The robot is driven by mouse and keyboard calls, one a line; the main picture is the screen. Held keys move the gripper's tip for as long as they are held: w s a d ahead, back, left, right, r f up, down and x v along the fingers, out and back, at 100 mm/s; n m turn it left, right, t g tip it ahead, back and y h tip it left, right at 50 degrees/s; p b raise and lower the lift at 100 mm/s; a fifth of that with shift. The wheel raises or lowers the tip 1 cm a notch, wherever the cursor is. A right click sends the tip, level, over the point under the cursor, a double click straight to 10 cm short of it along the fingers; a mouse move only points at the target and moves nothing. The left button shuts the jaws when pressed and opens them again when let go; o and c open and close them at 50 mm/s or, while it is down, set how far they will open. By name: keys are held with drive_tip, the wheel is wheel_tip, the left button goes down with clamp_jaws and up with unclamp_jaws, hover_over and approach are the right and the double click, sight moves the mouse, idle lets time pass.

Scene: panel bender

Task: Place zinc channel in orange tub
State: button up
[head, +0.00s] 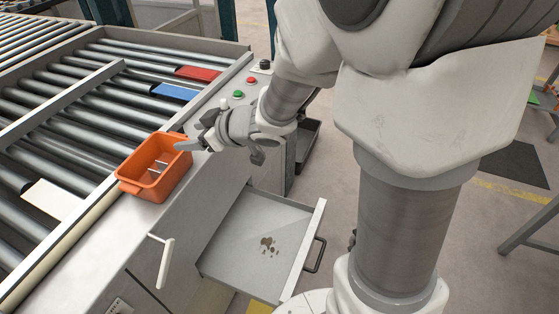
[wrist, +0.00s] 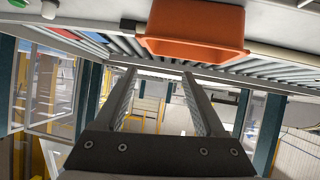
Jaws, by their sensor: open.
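The orange tub (head: 147,187) stands on the ledge beside the roller table in the head view. A pale grey metal piece (head: 159,163) lies inside it and looks like the zinc channel, partly hidden by the tub walls. My gripper (head: 196,136) is just right of the tub, near its rim. In the wrist view its two fingers (wrist: 157,76) are spread wide with nothing between them.
A red piece (head: 199,73), a blue piece (head: 175,92) and a white plate (head: 52,199) lie on the rollers. Control buttons (head: 238,94) are behind my gripper. An open drawer (head: 235,228) with small brown bits juts out below. A white lever (head: 165,262) stands in front of the tub.

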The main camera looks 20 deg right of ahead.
drive_tip(key=s+d+r+m+h, duration=0.3)
drive_tip(key=d+r+h, duration=0.1)
drive_tip(key=d, duration=0.4)
drive_tip(key=s+d+r+m+h, duration=0.3)
drive_tip(key=d+r+m+h, duration=0.15)
drive_tip(key=d, duration=0.25)
drive_tip(key=s+a+f+m+g, duration=0.1)
drive_tip(key=s+g, duration=0.2)
drive_tip(key=s, duration=1.3)
drive_tip(key=shift+s+m+g+y, duration=0.35)
drive_tip(key=shift+s+g, duration=0.05)
